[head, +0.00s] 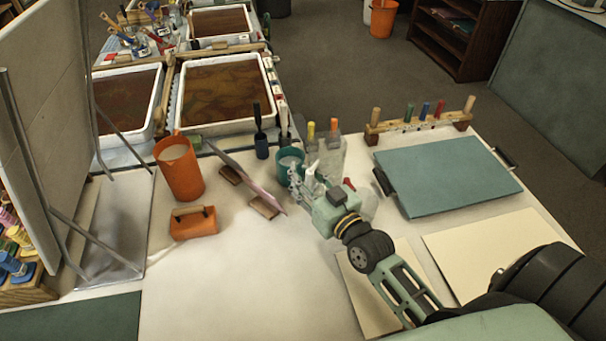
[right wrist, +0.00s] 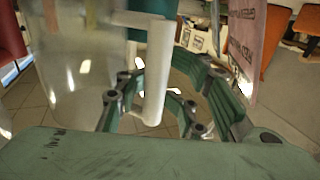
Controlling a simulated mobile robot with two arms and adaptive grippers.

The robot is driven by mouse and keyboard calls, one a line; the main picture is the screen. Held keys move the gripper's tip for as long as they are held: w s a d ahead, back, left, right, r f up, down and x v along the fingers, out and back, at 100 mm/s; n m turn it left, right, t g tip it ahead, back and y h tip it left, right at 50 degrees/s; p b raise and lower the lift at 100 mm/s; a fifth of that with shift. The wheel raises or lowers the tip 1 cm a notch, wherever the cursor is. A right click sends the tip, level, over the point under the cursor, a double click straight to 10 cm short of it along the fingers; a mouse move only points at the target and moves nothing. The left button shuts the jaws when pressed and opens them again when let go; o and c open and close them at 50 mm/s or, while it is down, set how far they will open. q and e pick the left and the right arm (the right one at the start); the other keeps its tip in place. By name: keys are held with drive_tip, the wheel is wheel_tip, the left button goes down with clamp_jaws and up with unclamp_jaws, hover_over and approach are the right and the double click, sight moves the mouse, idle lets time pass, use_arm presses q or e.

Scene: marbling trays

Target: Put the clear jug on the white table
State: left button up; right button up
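The clear jug (head: 331,160) is see-through and faint in the head view, behind and partly hidden by my right gripper (head: 305,181). In the right wrist view the jug (right wrist: 80,60) fills the left side, with its white upright handle (right wrist: 156,72) in front of my right gripper (right wrist: 160,108). The handle is between the green fingers, which are spread, with a gap on the right side. I cannot tell whether the jug's base touches the surface below. The white table (head: 235,285) fills the near middle of the head view. My left gripper is not in view.
An orange jug (head: 180,172), an orange scoop-like thing (head: 194,223) and a teal cup (head: 290,163) stand close by. A leaning pink sheet (head: 255,183) is left of the gripper. A teal board (head: 445,176) lies at right. The table's near middle is bare.

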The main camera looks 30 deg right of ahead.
drive_tip(key=shift+r, duration=0.2)
drive_tip(key=shift+s+f, duration=0.15)
drive_tip(key=shift+s, duration=0.15)
drive_tip(key=s+d, duration=0.1)
drive_tip(key=s, duration=1)
drive_tip(key=shift+s+b, duration=0.2)
drive_tip(key=shift+b, duration=0.25)
drive_tip(key=shift+d, duration=0.1)
